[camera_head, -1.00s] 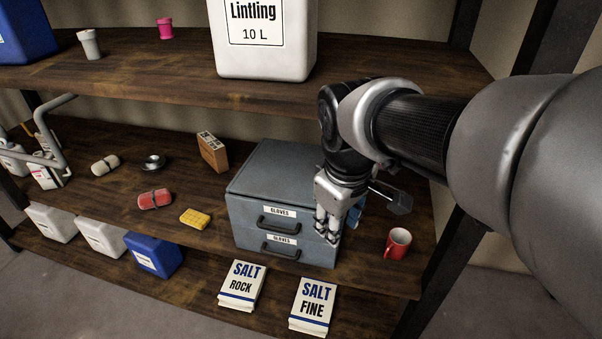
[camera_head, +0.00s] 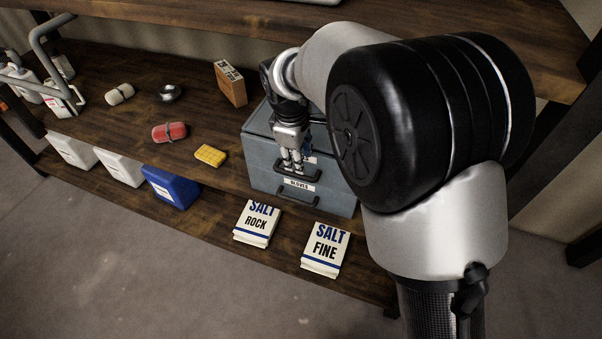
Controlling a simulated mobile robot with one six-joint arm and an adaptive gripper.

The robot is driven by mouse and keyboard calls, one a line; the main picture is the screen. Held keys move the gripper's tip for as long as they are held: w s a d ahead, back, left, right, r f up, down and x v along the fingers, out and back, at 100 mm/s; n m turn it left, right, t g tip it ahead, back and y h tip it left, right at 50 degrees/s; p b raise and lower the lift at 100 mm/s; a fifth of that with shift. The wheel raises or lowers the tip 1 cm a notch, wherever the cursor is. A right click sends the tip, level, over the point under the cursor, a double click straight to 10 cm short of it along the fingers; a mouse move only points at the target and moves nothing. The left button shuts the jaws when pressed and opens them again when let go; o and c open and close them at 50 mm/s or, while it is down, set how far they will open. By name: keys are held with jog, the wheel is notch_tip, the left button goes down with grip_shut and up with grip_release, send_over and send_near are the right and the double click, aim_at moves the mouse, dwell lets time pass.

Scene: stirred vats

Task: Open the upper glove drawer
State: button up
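The blue-grey two-drawer glove cabinet (camera_head: 338,202) stands on the middle shelf, partly hidden by my arm. The upper drawer (camera_head: 260,153) looks flush with the lower one, and its label is mostly covered. Its dark bar handle (camera_head: 313,174) shows on both sides of my fingers. My gripper (camera_head: 292,168) points down in front of the upper drawer, with its fingertips at this handle. I cannot tell whether the fingers touch or close on the bar. The lower drawer's handle (camera_head: 302,202) and its GLOVES label (camera_head: 299,185) show below the fingertips.
Bags of rock salt (camera_head: 256,223) and fine salt (camera_head: 325,250) lie on the lower shelf, below the cabinet. A yellow sponge (camera_head: 210,155), a red container (camera_head: 169,132) and a brick-like block (camera_head: 230,84) stand to the left. The floor at front left is clear.

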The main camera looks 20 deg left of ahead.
aim_at(301, 175)
jog(key=f, duration=0.2)
jog(key=w+f+b, duration=0.1)
jog(key=f, duration=0.2)
jog(key=f+b, duration=0.1)
jog(key=f, duration=0.2)
jog(key=shift+w+d+f, duration=0.1)
jog(key=shift+w, duration=0.3)
grip_shut()
